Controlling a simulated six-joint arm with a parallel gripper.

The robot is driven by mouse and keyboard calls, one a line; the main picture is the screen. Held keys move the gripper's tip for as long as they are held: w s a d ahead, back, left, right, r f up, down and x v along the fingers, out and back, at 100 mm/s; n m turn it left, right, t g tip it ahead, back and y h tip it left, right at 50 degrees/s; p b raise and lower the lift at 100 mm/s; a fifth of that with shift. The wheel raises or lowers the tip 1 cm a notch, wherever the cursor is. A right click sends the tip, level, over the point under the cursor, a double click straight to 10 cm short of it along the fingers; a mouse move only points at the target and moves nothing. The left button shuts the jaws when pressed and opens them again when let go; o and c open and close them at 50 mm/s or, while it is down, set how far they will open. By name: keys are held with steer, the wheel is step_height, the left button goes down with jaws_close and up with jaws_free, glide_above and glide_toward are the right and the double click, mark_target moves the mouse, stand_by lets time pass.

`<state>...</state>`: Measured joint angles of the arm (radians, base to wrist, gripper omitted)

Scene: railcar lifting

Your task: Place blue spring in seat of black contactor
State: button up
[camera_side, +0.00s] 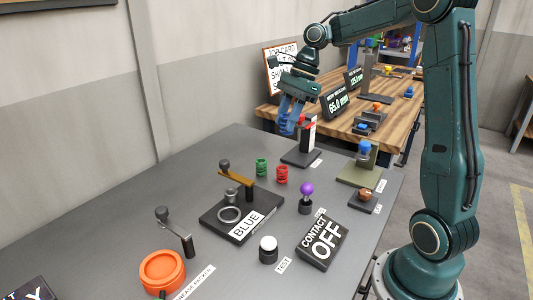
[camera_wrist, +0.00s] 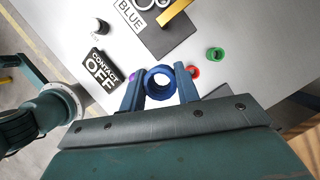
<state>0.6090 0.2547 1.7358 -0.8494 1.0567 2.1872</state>
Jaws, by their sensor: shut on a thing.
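My gripper (camera_wrist: 160,92) is shut on the blue spring (camera_wrist: 161,72), which shows as a dark blue ring between the two fingers in the wrist view. In the side view my gripper (camera_side: 288,124) is raised at the back of the grey table, near a red and white post; the spring is hard to tell from the blue fingers there. The black contactor (camera_side: 213,220) lies on the table to the left and front of my gripper, with a BLUE label, a ring-shaped seat (camera_side: 229,215) and a brass lever (camera_side: 237,179). The seat looks empty. The contactor (camera_wrist: 168,42) is partly cut off in the wrist view.
A green spring (camera_side: 262,166) and a red spring (camera_side: 282,174) stand behind the contactor. A purple knob (camera_side: 306,189) and a CONTACT OFF sign (camera_side: 322,240) are to its right. An orange ring (camera_side: 162,271), a crank (camera_side: 175,232) and a white-topped button (camera_side: 268,249) are nearer the front.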

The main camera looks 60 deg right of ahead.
steer(key=w+a+r, duration=0.1)
steer(key=w+a, duration=0.2)
steer(key=a, duration=0.5)
steer(key=w+a+r, duration=0.1)
steer(key=w+a, duration=0.2)
steer(key=a, duration=0.5)
glide_above(230, 217)
steer(key=shift+n, duration=0.4)
step_height(230, 217, down, 16)
steer(key=shift+f, duration=0.1)
steer(key=shift+f, duration=2.1)
steer(key=shift+f, duration=0.15)
steer(key=o, duration=1.1)
